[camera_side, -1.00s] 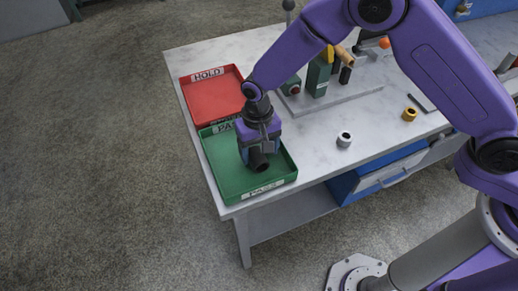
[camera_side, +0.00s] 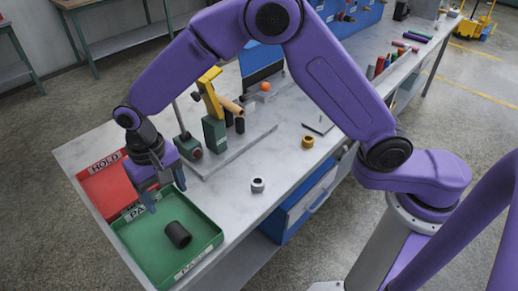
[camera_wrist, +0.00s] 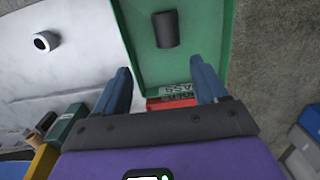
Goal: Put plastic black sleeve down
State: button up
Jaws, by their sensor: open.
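The black plastic sleeve (camera_side: 178,234) lies on its side in the green tray (camera_side: 150,262), whose label begins with PA, toward the tray's right side. It also shows in the wrist view (camera_wrist: 166,29), apart from the fingers. My gripper (camera_side: 160,203) is open and empty above the far part of the green tray, near its border with the red tray. In the wrist view its two blue fingers (camera_wrist: 161,84) stand wide apart with nothing between them.
The red HOLD tray (camera_side: 93,183) adjoins the green one. A grey metal ring (camera_side: 257,185) and a yellow ring (camera_side: 308,142) stand on the table. A fixture with a green block (camera_side: 214,133) stands right of my gripper. The table's front middle is mostly clear.

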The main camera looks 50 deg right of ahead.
jog(key=s+d+r+n, duration=0.3)
jog(key=s+d+n, duration=0.1)
jog(key=s+d, duration=0.4)
jog(key=s+d+r+n, duration=0.3)
jog(key=s+d, duration=0.6)
jog(key=d, duration=0.3)
jog(key=s+d+r+n, duration=0.3)
jog(key=s+d+n, duration=0.2)
jog(key=s+d, duration=0.3)
jog(key=shift+s+d+n+t, duration=0.3)
jog(key=shift+d+t, duration=0.1)
jog(key=shift+d, duration=0.7)
jog(key=shift+w, duration=0.1)
